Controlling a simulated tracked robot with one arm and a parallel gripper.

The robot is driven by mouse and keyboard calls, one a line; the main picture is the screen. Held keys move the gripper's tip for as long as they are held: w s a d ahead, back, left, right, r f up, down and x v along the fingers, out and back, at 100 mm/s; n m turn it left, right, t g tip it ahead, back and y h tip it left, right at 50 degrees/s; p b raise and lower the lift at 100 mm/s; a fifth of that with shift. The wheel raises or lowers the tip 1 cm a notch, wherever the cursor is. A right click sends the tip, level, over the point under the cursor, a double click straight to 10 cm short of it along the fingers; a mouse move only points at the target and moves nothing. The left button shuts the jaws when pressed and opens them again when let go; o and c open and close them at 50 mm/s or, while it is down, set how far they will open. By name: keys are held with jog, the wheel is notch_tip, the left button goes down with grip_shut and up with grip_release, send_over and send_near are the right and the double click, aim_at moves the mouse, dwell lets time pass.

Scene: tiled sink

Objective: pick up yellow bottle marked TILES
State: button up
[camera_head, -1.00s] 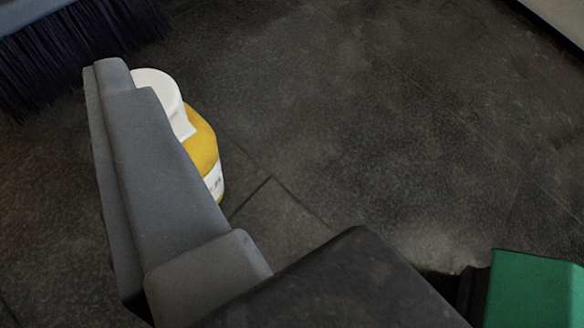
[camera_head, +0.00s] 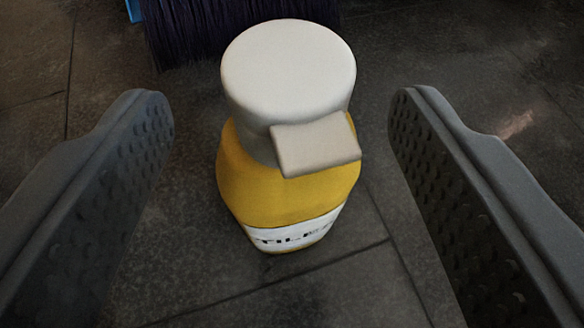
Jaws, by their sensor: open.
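The yellow bottle (camera_head: 290,190) stands upright on the dark floor in the middle of the view. It has a white round cap (camera_head: 288,70) with a flat spout facing me. A white label (camera_head: 296,234) low on its front shows part of the word TILES. My gripper (camera_head: 265,115) is open, with one dark studded finger on each side of the bottle. There is a gap between the bottle and each finger, and neither appears to touch it. The bottle's far side and base are mostly hidden.
A brush with dark purple bristles (camera_head: 195,30) lies just behind the bottle at the top, with a bit of blue (camera_head: 134,9) at its left end. The dark tiled floor (camera_head: 330,295) is clear in front and to the right.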

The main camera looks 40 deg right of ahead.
aim_at(291, 61)
jog(key=shift+d+r+b+x, duration=0.15)
jog(key=shift+b+x, duration=0.2)
jog(key=shift+x, duration=0.95)
jog(key=shift+d+r+b+x, duration=0.15)
jog(key=shift+b+x, duration=0.2)
jog(key=shift+x, duration=1)
jog(key=shift+s+a, duration=0.1)
grip_shut()
